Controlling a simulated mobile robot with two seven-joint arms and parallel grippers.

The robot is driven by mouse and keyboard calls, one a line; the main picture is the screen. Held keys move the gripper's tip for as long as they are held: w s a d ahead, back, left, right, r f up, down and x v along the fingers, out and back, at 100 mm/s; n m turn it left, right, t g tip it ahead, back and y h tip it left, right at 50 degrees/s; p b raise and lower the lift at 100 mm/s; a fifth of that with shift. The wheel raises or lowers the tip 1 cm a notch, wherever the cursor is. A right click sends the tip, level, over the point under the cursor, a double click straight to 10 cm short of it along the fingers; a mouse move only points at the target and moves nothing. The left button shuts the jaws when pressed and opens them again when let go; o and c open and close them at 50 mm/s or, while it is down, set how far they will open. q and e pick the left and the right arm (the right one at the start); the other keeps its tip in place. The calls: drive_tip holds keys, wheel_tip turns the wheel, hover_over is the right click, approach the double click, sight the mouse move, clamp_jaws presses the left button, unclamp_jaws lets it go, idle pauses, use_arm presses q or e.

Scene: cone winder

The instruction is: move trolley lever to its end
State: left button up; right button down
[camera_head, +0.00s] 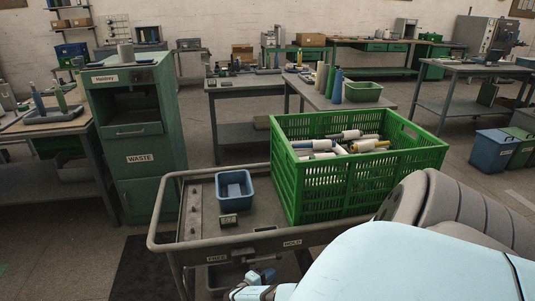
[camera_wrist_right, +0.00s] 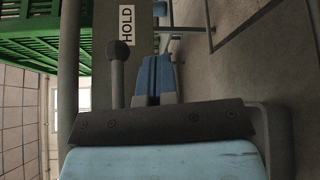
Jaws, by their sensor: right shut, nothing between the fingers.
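The trolley (camera_head: 158,215) has a grey tubular frame, with a FREE label (camera_head: 216,258) and a HOLD label (camera_head: 291,243) on its front edge. In the right wrist view the lever (camera_wrist_right: 118,52) is a grey stem with a dark round knob, close to the HOLD label (camera_wrist_right: 127,25). My right gripper (camera_head: 262,276) is low in front of the trolley's edge. In the wrist view its blue fingers (camera_wrist_right: 157,66) are shut and empty, just right of the lever; I cannot tell whether they touch it. My left gripper is out of view.
A green crate (camera_head: 355,180) with several bobbins and a small blue bin (camera_head: 234,188) stand on the trolley. A green WASTE cabinet (camera_head: 139,140) stands behind left. Workbenches stand farther back. Open floor lies between them.

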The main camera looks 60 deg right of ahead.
drive_tip(key=w+a+f+b, duration=0.1)
drive_tip(key=w+a+f, duration=0.2)
drive_tip(key=a, duration=0.7)
drive_tip(key=shift+s, duration=0.15)
